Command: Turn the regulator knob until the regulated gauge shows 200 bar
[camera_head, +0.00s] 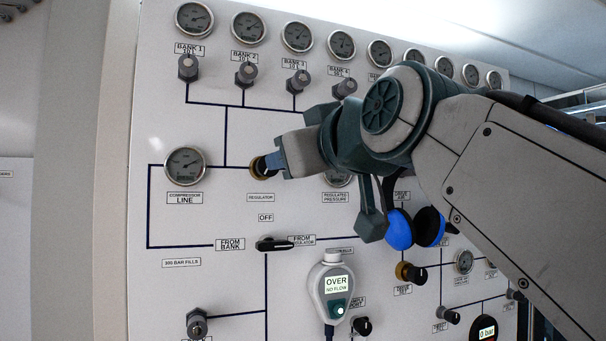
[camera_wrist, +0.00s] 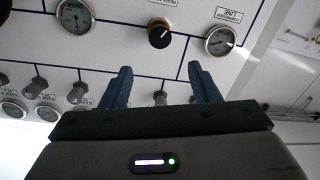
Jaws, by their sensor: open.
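The regulator knob (camera_head: 257,168) has a brass collar and sits mid-left on the white panel, partly covered by my gripper in the head view. In the wrist view the knob (camera_wrist: 159,34) shows a black cap with a white mark. My gripper (camera_head: 276,162) is open and empty, pointing at the panel. In the wrist view its blue fingers (camera_wrist: 160,80) are spread, with the knob beyond the tips and not between them. The regulated pressure gauge (camera_head: 340,180) is mostly hidden behind my gripper; it shows in the wrist view (camera_wrist: 75,16), too small to read.
The compressor line gauge (camera_head: 186,166) is left of the knob. Bank valves (camera_head: 246,74) and gauges (camera_head: 248,28) line the panel above. Below are the black selector lever (camera_head: 272,244) and a handheld meter (camera_head: 333,287) reading OVER. Blue-black ear defenders (camera_head: 400,229) hang near my arm.

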